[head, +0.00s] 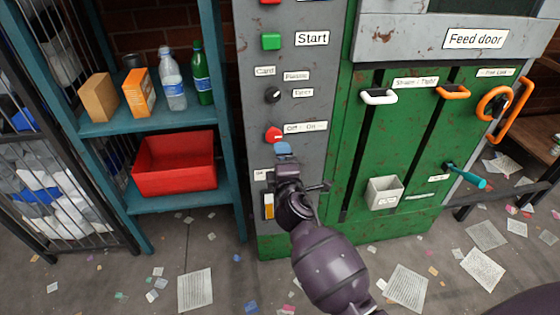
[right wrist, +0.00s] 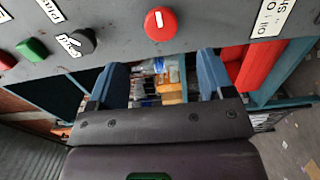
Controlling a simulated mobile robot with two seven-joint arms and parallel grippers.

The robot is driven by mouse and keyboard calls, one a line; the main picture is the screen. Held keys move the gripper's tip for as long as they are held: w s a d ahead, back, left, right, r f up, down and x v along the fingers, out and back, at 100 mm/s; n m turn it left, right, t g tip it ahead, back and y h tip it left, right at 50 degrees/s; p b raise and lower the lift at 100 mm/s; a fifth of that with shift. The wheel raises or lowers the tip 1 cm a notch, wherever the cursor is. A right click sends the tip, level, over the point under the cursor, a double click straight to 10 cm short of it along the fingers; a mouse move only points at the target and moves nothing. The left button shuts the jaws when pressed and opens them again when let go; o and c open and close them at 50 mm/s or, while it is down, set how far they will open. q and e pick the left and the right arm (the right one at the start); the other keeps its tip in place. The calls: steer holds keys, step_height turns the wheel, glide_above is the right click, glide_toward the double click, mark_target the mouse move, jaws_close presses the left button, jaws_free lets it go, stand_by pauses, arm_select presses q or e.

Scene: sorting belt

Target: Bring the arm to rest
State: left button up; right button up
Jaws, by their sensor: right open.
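My right gripper (head: 283,150) is in front of the grey control panel (head: 255,70), just below the red knob (head: 273,134) labelled Off and On. In the right wrist view its two blue fingers (right wrist: 162,80) stand wide apart with nothing between them. There the red knob (right wrist: 160,23) shows a white mark and sits beyond the fingertips, apart from them. The black selector knob (head: 272,95) and the green Start button (head: 271,41) are higher on the panel. My left gripper is in neither view.
A green machine front (head: 340,185) with white handle (head: 379,97), orange handles (head: 453,93), teal lever (head: 467,176) and small grey bin (head: 384,193) stands right. A teal shelf (head: 140,125) with bottles, boxes and red bin (head: 175,165) stands left. Papers litter the floor.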

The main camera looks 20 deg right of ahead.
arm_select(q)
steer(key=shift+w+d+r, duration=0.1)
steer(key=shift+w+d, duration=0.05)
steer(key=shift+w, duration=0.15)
arm_select(e)
steer(key=shift+f, duration=0.1)
arm_select(q)
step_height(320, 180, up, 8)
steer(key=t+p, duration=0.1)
steer(key=p, duration=0.7)
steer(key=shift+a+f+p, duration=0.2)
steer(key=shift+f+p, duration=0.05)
steer(key=shift+p, duration=0.15)
arm_select(e)
steer(key=s+f+m+g+y, duration=0.1)
steer(key=s+m, duration=0.3)
steer(key=s, duration=0.8)
steer(key=s+d+f+m+g+y, duration=0.1)
steer(key=s+m, duration=0.4)
steer(key=s, duration=0.8)
steer(key=s+d+f+m+g+y, duration=0.1)
steer(key=s+f+m+g, duration=0.3)
steer(key=s, duration=0.9)
steer(key=shift+s+d+f+m+y, duration=0.2)
steer(key=shift+f+m+y, duration=0.1)
steer(key=shift+f+y, duration=0.4)
